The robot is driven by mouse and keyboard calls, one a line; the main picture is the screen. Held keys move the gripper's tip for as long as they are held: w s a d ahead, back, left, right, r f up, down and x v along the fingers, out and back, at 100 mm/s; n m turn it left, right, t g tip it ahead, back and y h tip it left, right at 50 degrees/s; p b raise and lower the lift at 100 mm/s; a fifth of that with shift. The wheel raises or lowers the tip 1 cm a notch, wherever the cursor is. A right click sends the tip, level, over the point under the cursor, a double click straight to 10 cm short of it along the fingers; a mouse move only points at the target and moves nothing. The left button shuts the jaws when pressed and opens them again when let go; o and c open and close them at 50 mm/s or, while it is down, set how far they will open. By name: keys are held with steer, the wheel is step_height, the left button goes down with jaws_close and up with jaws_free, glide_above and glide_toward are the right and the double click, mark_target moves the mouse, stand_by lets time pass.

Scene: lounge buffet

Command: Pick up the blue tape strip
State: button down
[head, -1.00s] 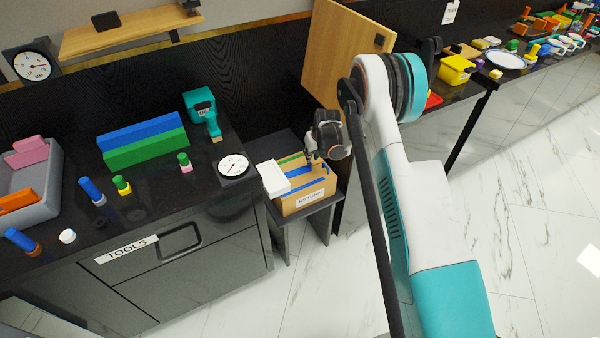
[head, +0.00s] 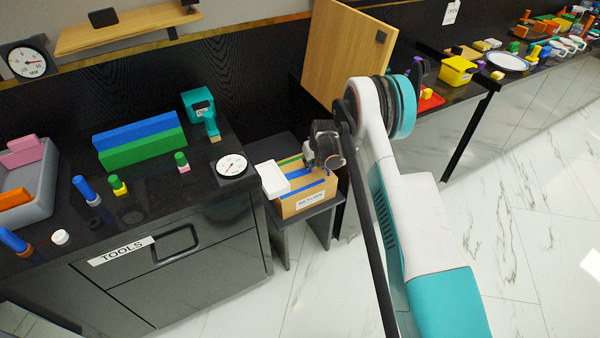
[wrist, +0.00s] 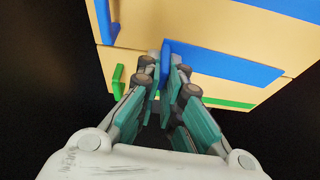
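A tan box (head: 305,207) labelled RETURN has blue strips and a green strip across it. One blue tape strip (wrist: 225,66) runs along the box in the wrist view, with a raised blue tab (wrist: 166,53) at its left end. My gripper (wrist: 164,75) is at this tab, its fingers drawn close together on either side of the tab's lower part. I cannot tell whether the pads press on it. In the head view my gripper (head: 321,160) is just above the box's back right part and hides some of it.
Another blue strip (wrist: 240,8) and a blue tab (wrist: 106,20) lie nearby, with a green tab (wrist: 117,82) below. A white object (head: 272,179) is at the box's left. A wooden panel (head: 345,60) stands behind. The tools counter (head: 140,210) is left.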

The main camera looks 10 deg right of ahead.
stand_by(0.3)
step_height(320, 180, up, 21)
steer(key=p, duration=0.7)
steer(key=shift+f, duration=0.15)
steer(key=shift+r+p, duration=0.75)
steer(key=shift+r, duration=0.95)
stand_by(0.4)
step_height(320, 180, up, 5)
steer(key=shift+f+p, duration=0.1)
steer(key=shift+p, duration=1.05)
